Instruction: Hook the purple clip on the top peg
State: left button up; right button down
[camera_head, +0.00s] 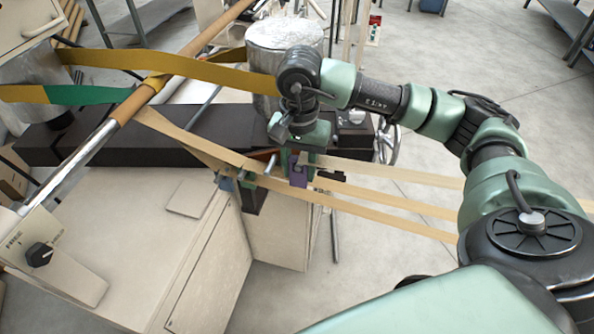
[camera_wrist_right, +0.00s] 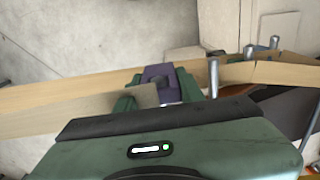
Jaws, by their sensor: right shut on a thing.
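The purple clip (camera_head: 298,178) is between the fingers of my right gripper (camera_head: 303,164), which is shut on it. In the right wrist view the clip (camera_wrist_right: 158,73) shows between the two green fingers (camera_wrist_right: 158,90), with a beige piece just in front of it. Beige strips run past the clip. A metal peg (camera_wrist_right: 213,76) stands up just right of the gripper in the right wrist view, apart from the clip. Further pegs (camera_wrist_right: 248,52) stand behind it. I cannot tell which peg is the top one. My left gripper is not in view.
Beige strips (camera_head: 390,199) stretch right from the pegs under my right arm. A long roller (camera_head: 128,106) with yellow and green bands slants across the left. A dark beam (camera_head: 120,142) and a pale cabinet (camera_head: 112,235) lie left of the gripper.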

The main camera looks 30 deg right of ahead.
jog(key=shift+w+d, duration=0.4)
jog(key=shift+w+d+f, duration=0.15)
jog(key=shift+d, duration=0.05)
jog(key=shift+w+d+f+b, duration=0.3)
jog(key=shift+w+d+b, duration=0.1)
jog(key=shift+b, duration=0.5)
jog(key=c, duration=0.8)
grip_release()
jog(key=shift+r, duration=0.1)
